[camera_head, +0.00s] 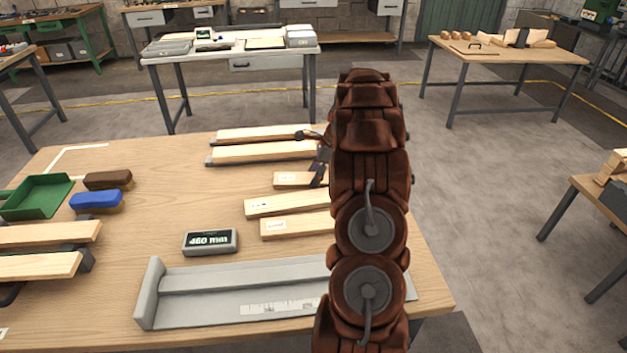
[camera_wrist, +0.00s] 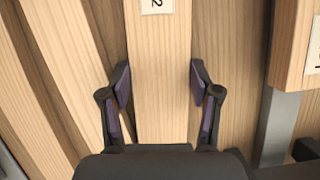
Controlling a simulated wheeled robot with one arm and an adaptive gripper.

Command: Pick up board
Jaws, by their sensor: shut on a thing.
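My gripper (camera_wrist: 160,82) is shut on a pale wooden board (camera_wrist: 160,105), with one finger against each long side. A white label marked "2" lies on the board's top face. In the head view my gripper (camera_head: 317,158) is at the back of the table, partly behind my arm. A short stretch of a labelled board (camera_head: 291,180) shows beside it, and the rest of that board is hidden by my arm. I cannot tell whether the held board is lifted clear of the table.
More boards (camera_head: 285,204) lie in front, and others rest on a rack (camera_head: 209,160) behind. A grey measuring trough (camera_head: 215,290), a display reading 460 mm (camera_head: 210,241), a blue brush (camera_head: 97,201), a brown brush (camera_head: 108,180) and a green dustpan (camera_head: 38,196) share the table (camera_head: 165,215).

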